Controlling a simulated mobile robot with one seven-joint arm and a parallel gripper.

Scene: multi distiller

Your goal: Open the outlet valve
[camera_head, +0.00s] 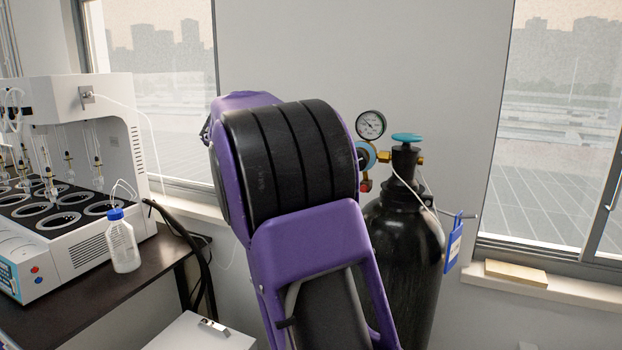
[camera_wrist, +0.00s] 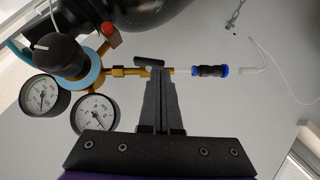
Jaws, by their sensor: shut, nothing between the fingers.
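A black gas cylinder (camera_head: 405,250) stands right of my purple arm in the head view, with a teal handwheel (camera_head: 407,137) on top. Its brass regulator shows in the wrist view with two round gauges (camera_wrist: 43,96) and a large black knob (camera_wrist: 62,54). A brass outlet pipe (camera_wrist: 128,72) runs right from it to a small black valve handle (camera_wrist: 149,62). My gripper (camera_wrist: 159,76) is shut and empty, its fingertips right at that handle; I cannot tell whether they touch. In the head view my arm hides the gripper and part of the regulator.
A blue-and-black connector (camera_wrist: 210,70) with clear tubing lies right of the handle. A white distiller (camera_head: 80,170) and a plastic bottle (camera_head: 122,245) stand on the dark bench at left. A blue tag (camera_head: 454,243) hangs beside the cylinder.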

